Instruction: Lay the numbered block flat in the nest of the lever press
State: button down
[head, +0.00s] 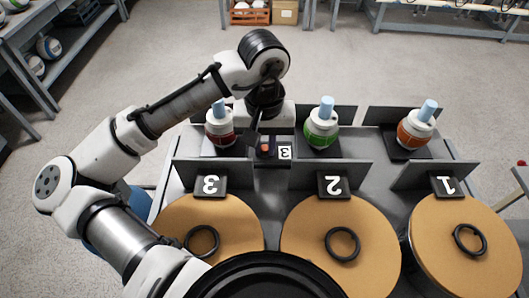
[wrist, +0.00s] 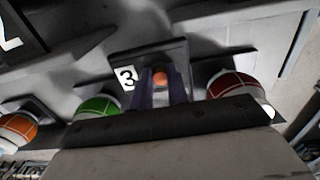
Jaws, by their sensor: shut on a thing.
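My gripper (head: 264,140) points down between the red and green balls, its fingers around a small orange piece. In the wrist view the two purplish fingers (wrist: 161,92) stand on either side of this orange piece (wrist: 160,78). It also shows in the head view (head: 266,148). A white face with a black 3 (head: 285,152) is just right of the fingers in the head view, and left of them in the wrist view (wrist: 125,77). I cannot tell whether this face and the orange piece are one block. No lever press or nest is clearly recognisable.
Red (head: 221,139), green (head: 321,138) and orange (head: 414,137) balls with blue-topped caps stand in dark-walled bays. In front are round brown tops (head: 372,225) with black rings and plates 3, 2, 1. A red knob (head: 522,163) shows at the right edge.

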jog(key=shift+f, duration=1.95)
jog(key=shift+f, duration=0.15)
jog(key=c, duration=1.4)
grip_release()
